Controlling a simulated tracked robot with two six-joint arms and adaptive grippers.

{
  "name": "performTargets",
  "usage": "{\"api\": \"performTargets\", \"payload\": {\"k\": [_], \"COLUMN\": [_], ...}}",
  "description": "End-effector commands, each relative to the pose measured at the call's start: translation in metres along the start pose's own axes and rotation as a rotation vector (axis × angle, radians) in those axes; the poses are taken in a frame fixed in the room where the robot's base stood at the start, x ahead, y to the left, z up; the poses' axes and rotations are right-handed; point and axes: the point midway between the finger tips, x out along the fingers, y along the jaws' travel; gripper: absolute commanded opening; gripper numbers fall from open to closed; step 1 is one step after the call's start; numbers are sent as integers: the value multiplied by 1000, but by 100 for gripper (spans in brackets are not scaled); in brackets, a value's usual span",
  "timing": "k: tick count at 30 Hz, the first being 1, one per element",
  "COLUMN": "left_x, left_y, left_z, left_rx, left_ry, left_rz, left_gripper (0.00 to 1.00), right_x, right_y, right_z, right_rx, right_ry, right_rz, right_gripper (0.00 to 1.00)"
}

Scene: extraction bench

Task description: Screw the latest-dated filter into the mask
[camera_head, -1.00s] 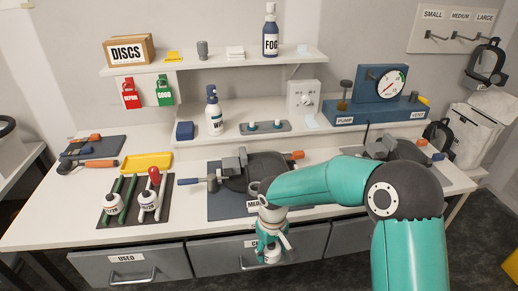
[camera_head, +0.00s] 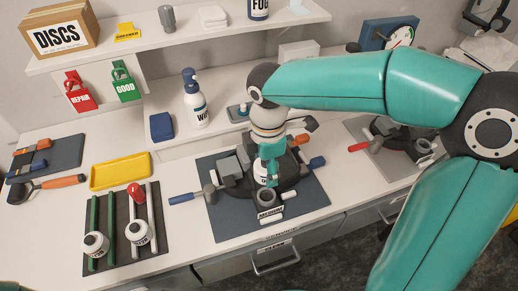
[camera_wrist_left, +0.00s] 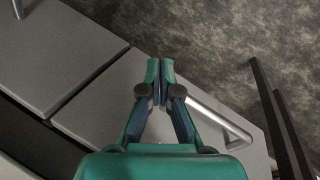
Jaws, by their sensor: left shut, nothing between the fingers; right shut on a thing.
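My right gripper (camera_head: 271,165) is shut on a white filter (camera_head: 261,173) with dark lettering, mostly hidden by the fingers. It is over the dark mask (camera_head: 289,172) on the blue-grey mat (camera_head: 225,222); I cannot tell whether filter and mask touch. A grey ring-shaped port (camera_head: 266,197) shows at the mask's front, beside a MEDIUM tag (camera_head: 270,212). Two other white filters, left (camera_head: 95,245) and right (camera_head: 139,233), sit on the rack at the left; their dates are too small to read. My left gripper (camera_wrist_left: 160,80) is shut and empty in the left wrist view, above the drawer fronts.
A yellow tray (camera_head: 120,171) lies behind the rack. A blue-handled tool (camera_head: 188,198) is left of the mask. A second mask (camera_head: 392,128) is on a grey mat at right. A pump bottle (camera_head: 195,100) and shelf stand behind.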

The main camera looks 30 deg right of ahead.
Motion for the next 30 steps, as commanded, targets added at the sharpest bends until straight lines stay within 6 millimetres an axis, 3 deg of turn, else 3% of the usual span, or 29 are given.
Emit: {"api": "performTargets", "payload": {"k": [13,30], "left_x": [-1,32], "left_y": [0,-12], "left_z": [0,0], "left_rx": [0,0], "left_ry": [-1,0], "left_rz": [0,0], "left_gripper": [0,0], "right_x": [-1,42], "right_y": [-2,-2], "right_z": [6,6], "right_rx": [3,4], "right_ry": [1,0], "right_rz": [0,-1], "right_gripper": [15,15]}}
